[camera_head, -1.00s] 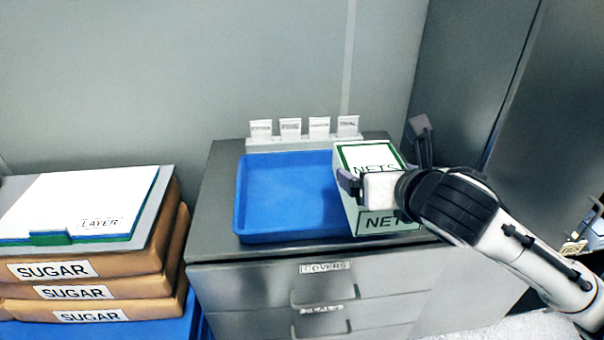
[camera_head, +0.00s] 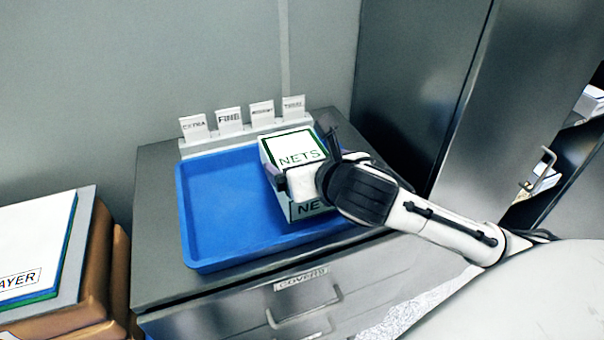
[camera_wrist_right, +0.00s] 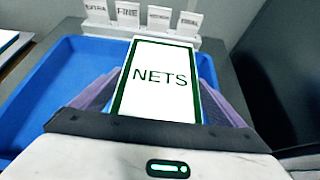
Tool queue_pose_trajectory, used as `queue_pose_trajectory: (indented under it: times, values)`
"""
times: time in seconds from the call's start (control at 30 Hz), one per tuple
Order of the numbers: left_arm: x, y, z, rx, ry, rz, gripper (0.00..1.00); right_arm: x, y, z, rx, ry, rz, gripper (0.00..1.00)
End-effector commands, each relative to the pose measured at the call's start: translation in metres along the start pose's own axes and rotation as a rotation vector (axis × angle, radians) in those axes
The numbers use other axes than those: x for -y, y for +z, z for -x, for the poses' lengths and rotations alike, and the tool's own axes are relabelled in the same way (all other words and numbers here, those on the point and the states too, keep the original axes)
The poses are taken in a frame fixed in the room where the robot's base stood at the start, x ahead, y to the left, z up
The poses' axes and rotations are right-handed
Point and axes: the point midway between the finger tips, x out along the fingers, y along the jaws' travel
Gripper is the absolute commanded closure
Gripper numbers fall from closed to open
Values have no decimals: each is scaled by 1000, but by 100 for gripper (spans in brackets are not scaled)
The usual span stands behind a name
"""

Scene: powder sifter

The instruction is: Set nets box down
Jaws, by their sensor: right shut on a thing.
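The nets box (camera_head: 292,149) is white with a green border and the word NETS on its top and front. It is upright, over the right part of the blue tray (camera_head: 207,240). My right gripper (camera_head: 304,165) is shut on the box from the near right side. In the right wrist view the nets box (camera_wrist_right: 160,80) sits between the two purple-grey fingers of my right gripper (camera_wrist_right: 162,98). I cannot tell if the box's underside touches the tray. My left gripper is not in view.
A row of label cards (camera_head: 230,120) reading EXTRA, FINE and more stands behind the tray on the grey cabinet (camera_head: 155,215). A drawer labelled COVERS (camera_head: 300,298) is below. A stack with a white LAYER box (camera_head: 30,240) is at left. The tray's left part is empty.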

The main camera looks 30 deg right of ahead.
Motion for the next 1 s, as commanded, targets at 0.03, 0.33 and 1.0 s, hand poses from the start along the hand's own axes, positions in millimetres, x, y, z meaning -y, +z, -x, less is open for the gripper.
queue_pose_trajectory:
  times: [0.03, 0.33, 1.0]
  values:
    - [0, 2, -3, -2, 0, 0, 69, 0, -10, -5, -3, 0, -1, 37]
    - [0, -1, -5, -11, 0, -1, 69, 0, -21, -12, 3, 0, 0, 37]
    - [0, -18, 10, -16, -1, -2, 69, -4, -12, 1, -2, 4, 2, 0]
